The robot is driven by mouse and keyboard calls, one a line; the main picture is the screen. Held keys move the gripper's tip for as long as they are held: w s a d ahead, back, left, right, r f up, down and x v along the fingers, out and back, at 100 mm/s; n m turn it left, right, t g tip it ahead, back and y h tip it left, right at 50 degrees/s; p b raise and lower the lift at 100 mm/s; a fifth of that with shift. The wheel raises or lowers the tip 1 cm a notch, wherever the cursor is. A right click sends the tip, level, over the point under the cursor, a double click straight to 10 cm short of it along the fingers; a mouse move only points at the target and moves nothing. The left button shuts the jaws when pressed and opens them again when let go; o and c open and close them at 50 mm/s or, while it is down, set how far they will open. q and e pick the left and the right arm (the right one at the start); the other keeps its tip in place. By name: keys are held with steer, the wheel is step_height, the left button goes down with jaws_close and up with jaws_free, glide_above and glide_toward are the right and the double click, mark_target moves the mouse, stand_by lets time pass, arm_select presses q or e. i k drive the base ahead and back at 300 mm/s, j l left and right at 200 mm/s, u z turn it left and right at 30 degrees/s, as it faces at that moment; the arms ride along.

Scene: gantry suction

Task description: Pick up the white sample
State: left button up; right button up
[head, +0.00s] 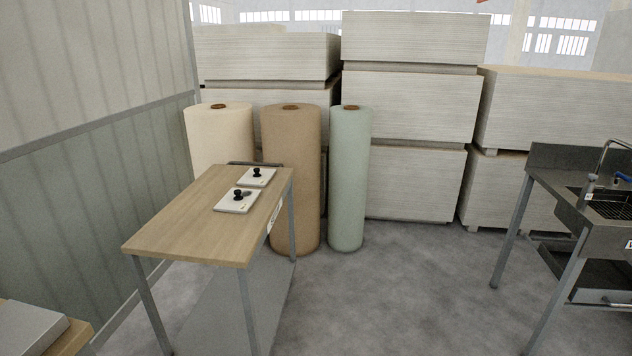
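Two flat whitish plates lie on the wooden-topped table (185,222) at the left of the head view. The nearer plate (231,207) has a black knob (238,194) standing on it and a small dark patch beside the knob. The farther plate (262,181) also has a black knob (256,173). I cannot tell which of the two is the white sample. Neither of my grippers is in view.
Cream, brown (291,175) and green (348,180) rolls stand behind the table, before stacked pale boards (410,105). A grey sink bench (560,195) stands at right. A grey slab (28,328) lies bottom left. The middle floor (400,300) is clear.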

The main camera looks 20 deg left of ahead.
mark_target(240, 200)
steer(key=i+l+u, duration=0.15)
steer(key=i, duration=1.2)
steer(key=i+u, duration=0.4)
steer(key=i, duration=0.2)
steer(key=i+l+u, duration=0.1)
steer(key=i+u, duration=0.35)
steer(key=i, duration=0.1)
